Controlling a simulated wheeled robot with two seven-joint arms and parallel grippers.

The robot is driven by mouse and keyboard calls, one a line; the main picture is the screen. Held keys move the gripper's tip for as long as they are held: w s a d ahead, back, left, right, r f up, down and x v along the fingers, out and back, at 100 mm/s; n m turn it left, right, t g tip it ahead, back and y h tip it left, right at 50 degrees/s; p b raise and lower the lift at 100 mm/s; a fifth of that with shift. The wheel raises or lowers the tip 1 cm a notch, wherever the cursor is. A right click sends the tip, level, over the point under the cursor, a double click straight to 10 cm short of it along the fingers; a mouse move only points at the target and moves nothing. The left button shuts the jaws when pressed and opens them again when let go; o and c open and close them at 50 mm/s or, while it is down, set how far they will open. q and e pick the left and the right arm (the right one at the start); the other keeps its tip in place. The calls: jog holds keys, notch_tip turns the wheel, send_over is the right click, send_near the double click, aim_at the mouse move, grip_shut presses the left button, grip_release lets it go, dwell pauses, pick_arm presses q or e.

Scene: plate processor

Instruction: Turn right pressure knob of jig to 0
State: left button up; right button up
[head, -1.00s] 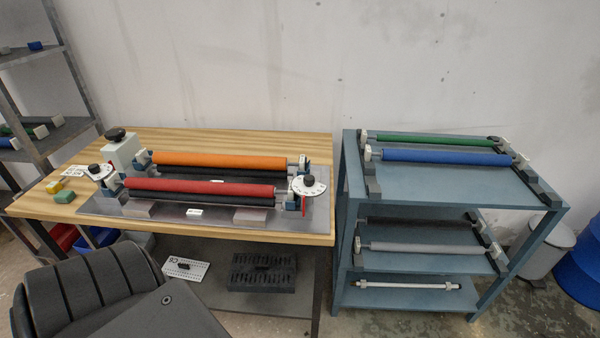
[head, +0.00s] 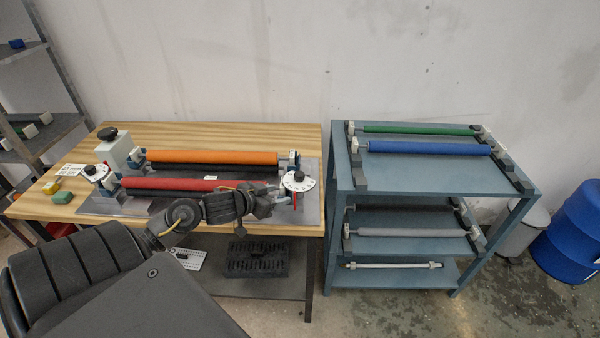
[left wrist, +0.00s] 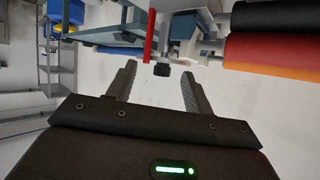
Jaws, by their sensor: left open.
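The jig's right pressure knob (head: 298,176) is black and sits on a white marked dial (head: 302,184) at the right end of the rollers. The dial's marks are too small to read. My left gripper (head: 284,197) reaches across the jig's front, just below and left of this knob. In the left wrist view the dark knob (left wrist: 161,70) shows between the tips of my open left gripper (left wrist: 158,74); I see no contact. A red bar (left wrist: 149,36) is beside it. My right gripper is out of view.
The jig holds an orange roller (head: 212,157) and a red roller (head: 170,184); my left arm covers part of the red one. A left dial (head: 97,174) stands at the jig's other end. A blue rack (head: 345,182) with rollers is close on the right.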

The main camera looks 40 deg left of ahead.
aim_at(298, 174)
pick_arm(q)
notch_tip(298, 174, up, 4)
jog(key=w+a+h, duration=0.1)
jog(key=w+a, duration=0.1)
jog(key=x, duration=0.5)
jog(key=p+x, duration=0.1)
jog(key=x, duration=0.4)
jog(key=shift+w+d, duration=0.2)
jog(key=shift+w, duration=0.25)
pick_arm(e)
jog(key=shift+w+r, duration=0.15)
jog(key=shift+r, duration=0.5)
pick_arm(q)
jog(key=c, duration=0.9)
jog(key=shift+t, duration=0.3)
jog(key=shift+c, duration=0.4)
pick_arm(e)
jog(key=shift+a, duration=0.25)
pick_arm(q)
jog(key=shift+p, duration=0.3)
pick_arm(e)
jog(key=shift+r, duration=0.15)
